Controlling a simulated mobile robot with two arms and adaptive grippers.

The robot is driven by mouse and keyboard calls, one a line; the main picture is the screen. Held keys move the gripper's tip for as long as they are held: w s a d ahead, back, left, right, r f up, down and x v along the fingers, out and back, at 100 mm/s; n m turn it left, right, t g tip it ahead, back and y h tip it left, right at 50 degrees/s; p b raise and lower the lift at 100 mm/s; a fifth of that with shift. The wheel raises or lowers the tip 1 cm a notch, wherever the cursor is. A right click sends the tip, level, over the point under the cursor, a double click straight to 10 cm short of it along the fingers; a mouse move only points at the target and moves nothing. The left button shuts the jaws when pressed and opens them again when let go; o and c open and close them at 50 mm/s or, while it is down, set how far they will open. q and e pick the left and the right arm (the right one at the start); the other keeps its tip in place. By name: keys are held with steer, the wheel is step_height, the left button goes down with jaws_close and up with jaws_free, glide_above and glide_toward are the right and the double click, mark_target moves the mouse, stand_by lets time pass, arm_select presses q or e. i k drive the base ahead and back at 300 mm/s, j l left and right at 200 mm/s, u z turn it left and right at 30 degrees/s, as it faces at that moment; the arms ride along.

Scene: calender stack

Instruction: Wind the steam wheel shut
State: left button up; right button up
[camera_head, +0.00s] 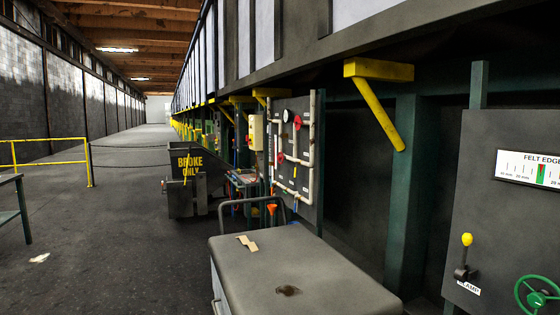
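A grey panel (306,185) with pale pipes (311,130) stands in the middle distance, right of centre. It carries a small red wheel at the upper right (297,122) and another red wheel at the lower left (281,158). A white dial (287,115) sits beside the upper wheel. Which wheel is for steam cannot be read from here. A green handwheel (537,294) is at the near lower right, partly cut off by the frame, below a sign reading FELT EDGE (541,168). Neither of my grippers is in view.
A grey-topped cart (300,262) with a rail handle stands close in front. A yellow-knobbed lever (466,252) is at right. A BROKE ONLY bin (187,180) stands beyond. A yellow barrier (50,153) and table (14,214) are at left. The aisle floor (105,235) is mostly clear.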

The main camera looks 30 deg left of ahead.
mark_target(279, 159)
steer(key=j+u, duration=0.15)
steer(key=j, duration=0.15)
steer(key=i+j+u, duration=0.1)
steer(key=j, duration=0.2)
steer(key=i+j+u, duration=0.25)
steer(key=j+u, duration=0.15)
steer(key=i+j+u, duration=0.4)
steer(key=j, duration=0.15)
steer(key=i+j+u, duration=0.25)
steer(key=j+u, duration=0.15)
steer(key=i+j+u, duration=0.35)
steer(key=i+z, duration=0.1)
steer(key=i, duration=1.65)
steer(key=i+z, duration=0.2)
steer(key=i, duration=0.4)
steer(key=i+j+z, duration=0.2)
steer(key=i, duration=0.35)
steer(key=i+j+z, duration=0.15)
steer(key=i, duration=0.45)
